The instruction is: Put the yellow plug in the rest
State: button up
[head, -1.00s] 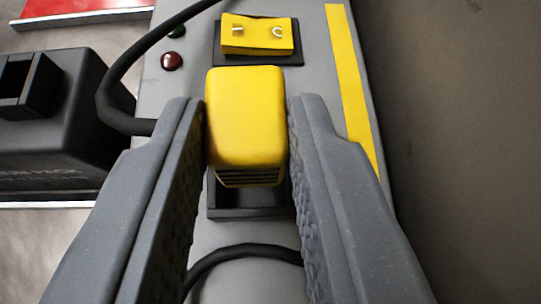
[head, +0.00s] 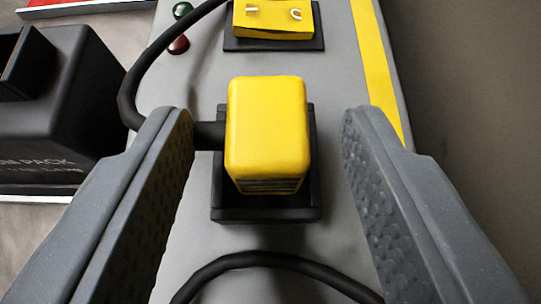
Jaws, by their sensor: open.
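The yellow plug (head: 267,128) is a rounded block with a black cable leaving its left side. It sits upright in a black square holder, the rest (head: 266,214), on the grey panel. The rest's rim shows around the plug's lower end; how deep the plug sits is hidden. My gripper (head: 268,135) is open, with one grey finger on each side of the plug. There is a clear gap between each finger and the plug's body. The left finger is close to the cable or overlaps it in the view.
A yellow rocker switch (head: 273,20) on a black base lies beyond the plug. A green light and a red light (head: 179,44) are beside it. A black pack (head: 60,110) stands at left. A black cable (head: 265,260) loops in front. A yellow stripe (head: 372,60) runs along the panel's right side.

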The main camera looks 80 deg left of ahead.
jog(key=v, duration=1.2)
jog(key=shift+b, duration=0.4)
jog(key=shift+r, duration=0.15)
